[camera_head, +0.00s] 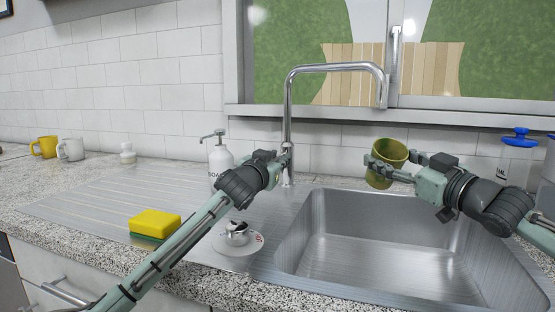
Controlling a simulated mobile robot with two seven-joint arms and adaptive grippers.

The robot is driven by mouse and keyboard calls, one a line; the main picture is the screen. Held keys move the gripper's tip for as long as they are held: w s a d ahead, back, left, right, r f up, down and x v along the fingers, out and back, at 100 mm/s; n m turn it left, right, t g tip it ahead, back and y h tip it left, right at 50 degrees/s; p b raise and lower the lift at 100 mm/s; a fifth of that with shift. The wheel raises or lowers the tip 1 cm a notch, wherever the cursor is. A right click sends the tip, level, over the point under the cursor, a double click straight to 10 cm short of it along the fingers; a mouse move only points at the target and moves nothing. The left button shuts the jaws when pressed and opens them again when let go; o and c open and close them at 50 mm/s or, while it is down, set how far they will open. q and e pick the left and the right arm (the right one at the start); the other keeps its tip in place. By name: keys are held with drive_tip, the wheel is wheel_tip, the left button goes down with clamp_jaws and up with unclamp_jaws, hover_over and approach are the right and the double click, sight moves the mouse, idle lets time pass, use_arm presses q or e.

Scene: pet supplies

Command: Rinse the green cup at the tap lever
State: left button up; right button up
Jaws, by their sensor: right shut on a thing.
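The green cup (391,150) is olive green and tilted, with its opening toward me and upward. My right gripper (377,168) is shut on it and holds it above the back of the sink basin, below and near the tap spout. The tap (290,115) is a tall chrome spout bent to the right over the basin. My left gripper (280,160) is at the tap's base, by the small lever (286,148); its fingers overlap the tap there, and I cannot tell whether they touch or grip the lever. No water stream shows at the spout.
The steel sink basin (385,265) is empty. Yellow (45,147) and white (71,149) mugs are far left. A blue-topped dispenser (516,155) stands right.

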use_arm(q)
clamp_jaws()
drive_tip(key=shift+w+r+g, duration=0.1)
drive_tip(key=shift+r+g, duration=0.3)
drive_tip(key=shift+r, duration=0.05)
drive_tip(key=shift+g, duration=0.4)
drive_tip(key=shift+o, duration=2.3)
unclamp_jaws()
